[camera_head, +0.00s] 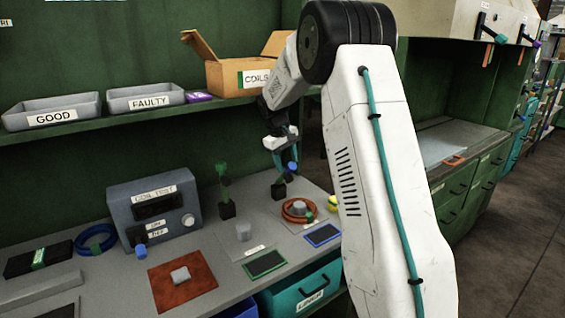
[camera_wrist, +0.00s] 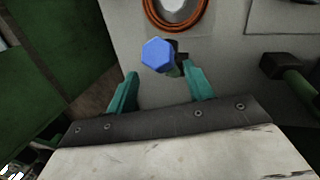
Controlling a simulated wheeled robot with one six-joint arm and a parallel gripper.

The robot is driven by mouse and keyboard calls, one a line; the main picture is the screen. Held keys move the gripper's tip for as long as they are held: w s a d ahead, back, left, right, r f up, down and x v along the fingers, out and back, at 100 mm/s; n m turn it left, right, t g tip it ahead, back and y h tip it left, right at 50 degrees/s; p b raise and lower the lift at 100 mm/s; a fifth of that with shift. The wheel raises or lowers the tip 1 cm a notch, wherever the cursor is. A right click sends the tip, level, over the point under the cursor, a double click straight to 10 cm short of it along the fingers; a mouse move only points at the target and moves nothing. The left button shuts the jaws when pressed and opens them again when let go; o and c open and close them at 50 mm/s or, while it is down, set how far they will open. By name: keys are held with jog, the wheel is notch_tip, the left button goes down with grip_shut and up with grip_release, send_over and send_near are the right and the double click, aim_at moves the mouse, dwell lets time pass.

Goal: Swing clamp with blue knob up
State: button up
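The clamp with the blue knob stands on the bench on a dark base (camera_head: 278,189). Its blue knob (camera_head: 291,166) is at the lower end of my gripper (camera_head: 281,156) in the head view. In the wrist view the blue knob (camera_wrist: 158,55) lies just ahead of the fingertips, roughly between their lines. My gripper (camera_wrist: 162,75) is open, its two teal fingers apart with nothing between the tips. The clamp's arm is mostly hidden under the knob and beside the right finger, so its exact tilt is hard to tell.
A second clamp with a green knob (camera_head: 221,170) stands upright to the left. An orange coil (camera_head: 298,211) around a grey post lies in front of the blue-knob clamp. A grey coil tester (camera_head: 155,213) stands farther left. A shelf (camera_head: 130,118) with trays runs behind.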

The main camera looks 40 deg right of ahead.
jog(key=shift+a, duration=0.1)
jog(key=v, duration=0.7)
jog(key=shift+r, duration=0.4)
jog(key=s+a+y, duration=0.1)
jog(key=s+a, duration=0.7)
jog(key=s, duration=0.5)
jog(key=s+a+r+t+y, duration=0.1)
jog(key=s+a, duration=0.7)
jog(key=s, duration=0.6)
jog(key=s+a, duration=0.8)
jog(key=s, duration=0.6)
jog(key=shift+s+a+r+m+t+y, duration=0.15)
jog(key=shift+a+r+m+t+y, duration=0.15)
jog(key=shift+a+r+y, duration=0.1)
jog(key=shift+d, duration=0.15)
